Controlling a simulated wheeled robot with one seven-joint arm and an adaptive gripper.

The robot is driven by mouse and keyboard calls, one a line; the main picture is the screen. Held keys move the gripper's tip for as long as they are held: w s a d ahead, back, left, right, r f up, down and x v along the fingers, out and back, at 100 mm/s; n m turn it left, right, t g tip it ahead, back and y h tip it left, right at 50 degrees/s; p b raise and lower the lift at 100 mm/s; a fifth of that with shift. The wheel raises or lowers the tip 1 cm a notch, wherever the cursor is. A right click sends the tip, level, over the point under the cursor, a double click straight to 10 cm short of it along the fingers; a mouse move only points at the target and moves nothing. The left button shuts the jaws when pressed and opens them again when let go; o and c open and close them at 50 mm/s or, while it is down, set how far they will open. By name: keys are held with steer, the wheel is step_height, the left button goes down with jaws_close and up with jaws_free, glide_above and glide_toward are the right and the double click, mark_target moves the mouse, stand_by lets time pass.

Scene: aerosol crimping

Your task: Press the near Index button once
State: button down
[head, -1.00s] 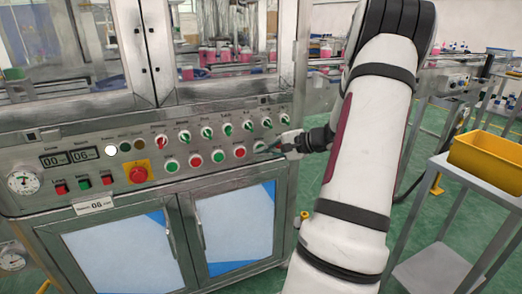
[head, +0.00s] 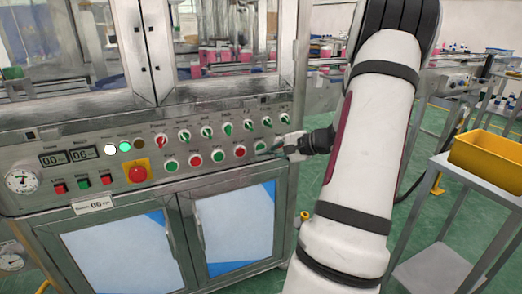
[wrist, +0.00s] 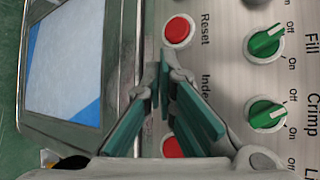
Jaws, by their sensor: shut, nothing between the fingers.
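The control panel has a lower row of green and red buttons. My gripper is shut and empty, in front of the panel. The red Reset button (wrist: 179,30) is above the fingers in the wrist view, and another red button (wrist: 172,147) shows between them lower down.
Selector switches, including Fill (wrist: 266,43) and Crimp (wrist: 266,113), run above the buttons. A red emergency stop (head: 137,174) on a yellow plate is at left. A yellow bin (head: 487,156) stands on a cart at right. Open floor lies between.

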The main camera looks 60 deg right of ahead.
steer(key=shift+s, duration=0.1)
steer(key=shift+s+a+b, duration=0.15)
steer(key=shift+s+a, duration=0.3)
steer(key=shift+s, duration=0.25)
steer(key=shift+s+a+b, duration=0.15)
steer(key=shift+s+a, duration=0.25)
steer(key=shift+s, duration=0.25)
steer(key=shift+s+a+b, duration=0.15)
steer(key=shift+s+a, duration=0.3)
steer(key=shift+s, duration=0.25)
